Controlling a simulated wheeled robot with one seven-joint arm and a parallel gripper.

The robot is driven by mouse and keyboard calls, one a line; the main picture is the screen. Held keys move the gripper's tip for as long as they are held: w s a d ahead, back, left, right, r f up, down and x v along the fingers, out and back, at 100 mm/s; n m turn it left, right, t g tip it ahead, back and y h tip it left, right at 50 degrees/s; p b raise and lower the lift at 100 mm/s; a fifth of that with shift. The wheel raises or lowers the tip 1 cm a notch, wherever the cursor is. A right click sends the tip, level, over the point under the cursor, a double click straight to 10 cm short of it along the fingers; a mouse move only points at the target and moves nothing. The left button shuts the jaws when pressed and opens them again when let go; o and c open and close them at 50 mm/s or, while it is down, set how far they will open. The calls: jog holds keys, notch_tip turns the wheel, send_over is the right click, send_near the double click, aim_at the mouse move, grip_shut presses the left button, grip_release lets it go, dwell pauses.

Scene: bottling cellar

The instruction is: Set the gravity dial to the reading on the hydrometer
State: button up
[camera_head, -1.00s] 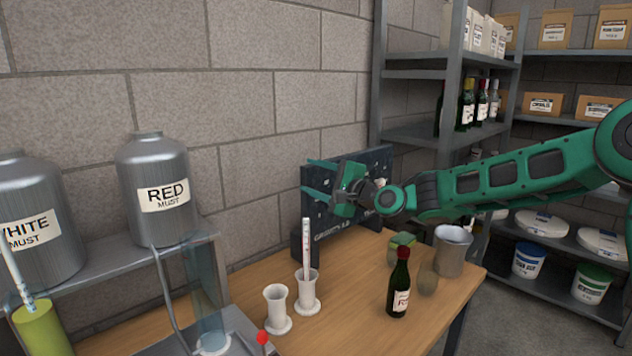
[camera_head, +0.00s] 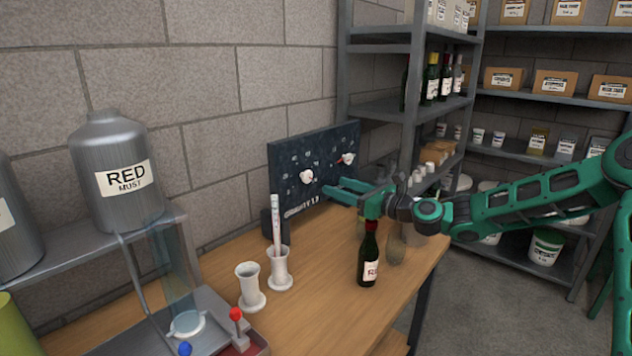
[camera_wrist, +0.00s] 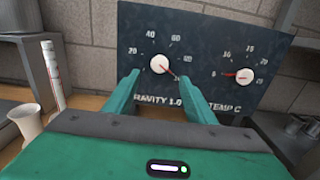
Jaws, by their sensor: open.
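The dark dial panel (camera_head: 320,160) stands at the back of the wooden table. Its gravity dial (camera_head: 306,176) is a white knob on the left. In the wrist view the gravity dial (camera_wrist: 161,64) has a red pointer aimed down and right, with scale numbers around it. The hydrometer (camera_head: 275,222) stands upright in a white cylinder (camera_head: 280,270); it also shows in the wrist view (camera_wrist: 53,75), its reading too small to tell. My gripper (camera_head: 335,190) is open and empty in front of the panel. In the wrist view its fingers (camera_wrist: 160,92) spread below and either side of the gravity dial, apart from it.
A temperature dial (camera_head: 347,158) is on the panel's right. An empty white cylinder (camera_head: 250,287) stands beside the hydrometer. Shelves (camera_head: 405,105) rise behind. The front middle of the table is clear.

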aim_at(309, 176)
jog(key=x, duration=1)
jog(key=shift+w+a, duration=0.1)
jog(key=shift+a, duration=0.05)
jog(key=shift+c, duration=0.6)
jog(key=c, duration=0.9)
jog(key=shift+w+d+f, duration=0.1)
jog(key=shift+d, duration=0.25)
jog(key=shift+a, duration=0.25)
